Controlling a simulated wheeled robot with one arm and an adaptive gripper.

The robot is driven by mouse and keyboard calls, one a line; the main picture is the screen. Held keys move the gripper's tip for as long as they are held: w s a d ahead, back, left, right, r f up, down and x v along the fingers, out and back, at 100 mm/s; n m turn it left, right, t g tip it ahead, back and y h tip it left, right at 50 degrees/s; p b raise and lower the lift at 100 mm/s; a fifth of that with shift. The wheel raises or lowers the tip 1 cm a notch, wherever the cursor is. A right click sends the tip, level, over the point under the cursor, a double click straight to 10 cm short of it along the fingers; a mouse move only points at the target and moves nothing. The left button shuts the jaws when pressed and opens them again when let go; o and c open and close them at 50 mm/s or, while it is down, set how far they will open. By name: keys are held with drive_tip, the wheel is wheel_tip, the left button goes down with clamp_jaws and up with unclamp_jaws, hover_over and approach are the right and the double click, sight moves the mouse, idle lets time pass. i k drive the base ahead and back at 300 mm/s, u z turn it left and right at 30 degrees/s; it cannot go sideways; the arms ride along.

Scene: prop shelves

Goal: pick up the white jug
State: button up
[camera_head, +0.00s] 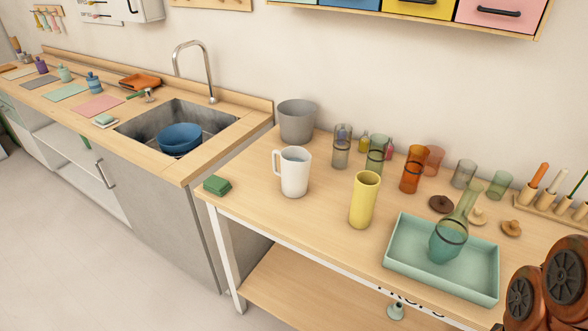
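The white jug (295,173) stands upright near the left end of the wooden shelf table. Its handle points to the left. It stands in front of a grey bucket (297,121) and to the left of a yellow vase (364,199), with a gap between jug and vase. Part of my arm shows at the lower right corner, well apart from the jug. My gripper's fingers are not in the picture.
A green sponge block (217,185) lies at the table's left edge. A teal tray (401,271) holds a glass vase (448,243). Several coloured glasses stand behind. A sink (148,127) with a blue bowl (180,138) is further left. Drawers (418,8) hang above.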

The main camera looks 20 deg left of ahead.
sight(295, 160)
drive_tip(key=u, duration=0.9)
drive_tip(key=k, duration=1.2)
drive_tip(key=u, duration=1.85)
drive_tip(key=i, duration=2.25)
drive_tip(key=z, duration=0.5)
drive_tip(key=i, duration=1.05)
drive_tip(key=z, duration=1.45)
drive_tip(key=i, duration=0.6)
drive_tip(key=z, duration=0.55)
